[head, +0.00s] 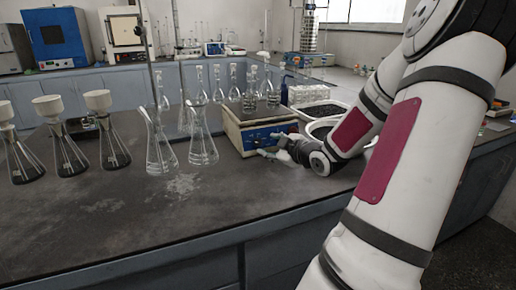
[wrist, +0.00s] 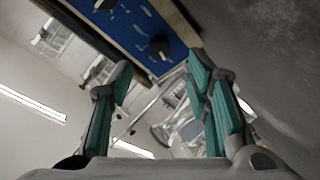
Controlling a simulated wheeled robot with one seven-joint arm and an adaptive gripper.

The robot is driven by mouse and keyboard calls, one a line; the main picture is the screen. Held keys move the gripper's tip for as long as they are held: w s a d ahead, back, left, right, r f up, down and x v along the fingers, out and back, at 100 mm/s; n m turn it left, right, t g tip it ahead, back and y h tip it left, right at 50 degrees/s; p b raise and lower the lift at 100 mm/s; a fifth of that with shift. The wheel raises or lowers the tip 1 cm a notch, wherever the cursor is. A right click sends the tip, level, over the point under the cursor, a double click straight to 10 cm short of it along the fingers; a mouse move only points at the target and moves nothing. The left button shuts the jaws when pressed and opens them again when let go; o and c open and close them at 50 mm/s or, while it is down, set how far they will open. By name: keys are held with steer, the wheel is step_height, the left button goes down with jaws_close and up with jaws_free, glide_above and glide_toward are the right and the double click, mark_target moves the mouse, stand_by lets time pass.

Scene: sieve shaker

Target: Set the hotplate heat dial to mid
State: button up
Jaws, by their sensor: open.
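The hotplate (head: 232,120) is a cream box with a blue front panel, standing on the dark bench in the head view. In the wrist view its blue panel (wrist: 135,22) carries a black round dial (wrist: 159,47) and another dark dial (wrist: 104,4) cut by the top edge. I cannot tell which one is the heat dial or read its setting. My gripper (head: 266,152) is just in front of the panel, low on its right half. In the wrist view my gripper (wrist: 160,75) is open, its teal-padded fingers either side of the nearer dial, apart from it.
Glass flasks (head: 203,145) stand left of the hotplate, with several funnel-topped flasks (head: 65,150) farther left. More glassware (head: 250,95) is on or behind the hotplate. White basins (head: 322,112) are to its right. The bench front (head: 150,220) is clear.

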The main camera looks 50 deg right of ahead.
mark_target(259, 143)
steer(key=b+x, duration=0.2)
steer(key=x, duration=0.5)
steer(key=shift+w+d+f, duration=0.1)
steer(key=shift+d, duration=0.05)
steer(key=shift+c, duration=0.4)
jaws_close()
